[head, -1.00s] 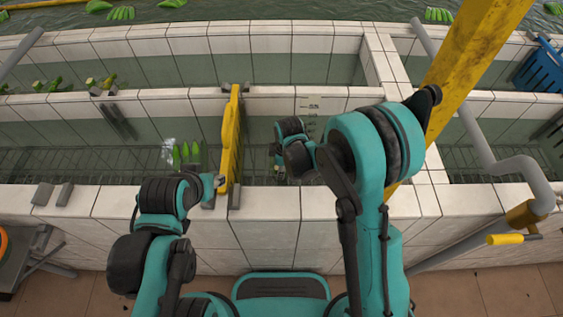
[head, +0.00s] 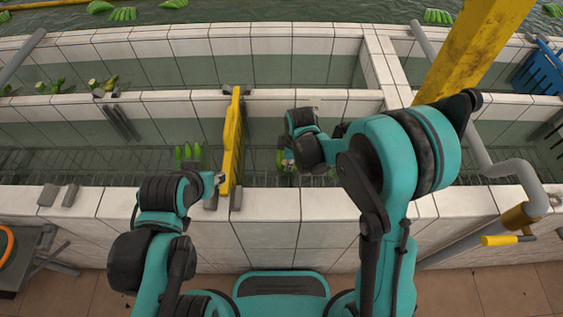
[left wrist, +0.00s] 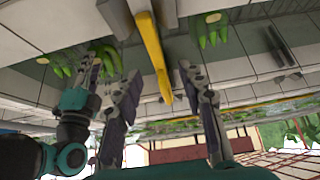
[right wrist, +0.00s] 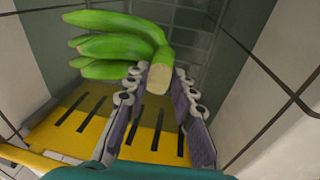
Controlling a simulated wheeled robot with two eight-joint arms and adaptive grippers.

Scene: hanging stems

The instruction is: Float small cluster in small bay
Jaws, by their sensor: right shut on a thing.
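A small green banana cluster (right wrist: 122,45) fills the upper left of the right wrist view. My right gripper (right wrist: 158,82) is shut on its pale cut stem. In the head view this cluster (head: 280,159) hangs low in the trough, right of the yellow slotted gate (head: 233,145). Whether it touches water is unclear. A second green cluster (head: 188,152) is in the trough section left of the gate; the left wrist view also shows it (left wrist: 209,30). My left gripper (left wrist: 165,105) is open, its fingers apart on either side of the gate's edge, apparently not touching it.
White tiled walls (head: 270,198) border the trough in front and behind. A thick yellow post (head: 475,50) and a grey pipe (head: 505,165) stand at the right. A blue crate (head: 540,70) is at the far right. More green clusters (head: 122,13) float in the back pool.

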